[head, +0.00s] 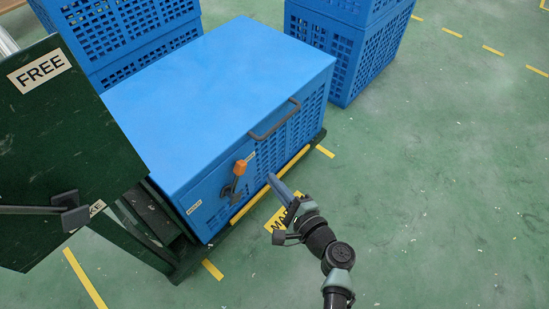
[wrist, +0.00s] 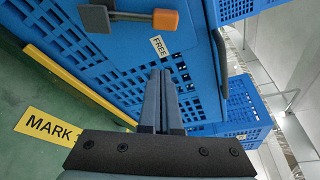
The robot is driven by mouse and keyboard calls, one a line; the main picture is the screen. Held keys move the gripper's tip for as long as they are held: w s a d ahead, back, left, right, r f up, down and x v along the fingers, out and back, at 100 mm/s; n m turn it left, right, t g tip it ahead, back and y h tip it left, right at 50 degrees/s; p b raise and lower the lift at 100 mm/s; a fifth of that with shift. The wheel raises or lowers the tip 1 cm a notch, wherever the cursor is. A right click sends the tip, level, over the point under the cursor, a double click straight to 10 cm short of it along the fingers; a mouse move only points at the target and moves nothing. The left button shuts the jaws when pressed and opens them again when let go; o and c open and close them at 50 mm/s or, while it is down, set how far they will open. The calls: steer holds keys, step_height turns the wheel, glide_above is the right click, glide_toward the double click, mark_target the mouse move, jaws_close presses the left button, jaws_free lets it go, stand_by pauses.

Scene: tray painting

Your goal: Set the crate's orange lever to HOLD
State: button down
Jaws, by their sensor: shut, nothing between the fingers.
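The blue crate (head: 220,75) stands on a dark green base, its lid closed. Its orange lever (head: 240,167) is on the front face, with the knob up and the dark pivot below it. In the wrist view the orange knob (wrist: 165,19) is at the top, on a dark arm reaching from the left. A FREE label (wrist: 160,47) is on the crate close to the knob. My gripper (head: 271,178) is shut and empty, in front of the crate and right of the lever. In the wrist view my fingertips (wrist: 160,73) are apart from the knob. I see no readable HOLD label.
A dark green panel marked FREE (head: 39,68) stands at left with a dark handle (head: 70,212). The crate has a grey handle (head: 275,121) on its front. More blue crates (head: 350,45) stand behind. Green floor on the right is clear. A yellow MARK label (wrist: 48,127) lies on the floor.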

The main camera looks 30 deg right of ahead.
mark_target(237, 178)
steer(key=w+b, duration=0.1)
steer(key=w, duration=0.2)
steer(key=w+f+b, duration=0.1)
steer(key=w, duration=0.2)
steer(key=shift+a+f, duration=0.15)
steer(key=shift+f, duration=0.05)
steer(key=shift+a+r, duration=0.8)
steer(key=shift+a, duration=0.3)
steer(key=shift+s+a+r, duration=0.15)
steer(key=shift+a+r, duration=0.15)
steer(key=shift+a, duration=0.25)
steer(key=shift+s+a, duration=0.1)
steer(key=shift+a, duration=0.05)
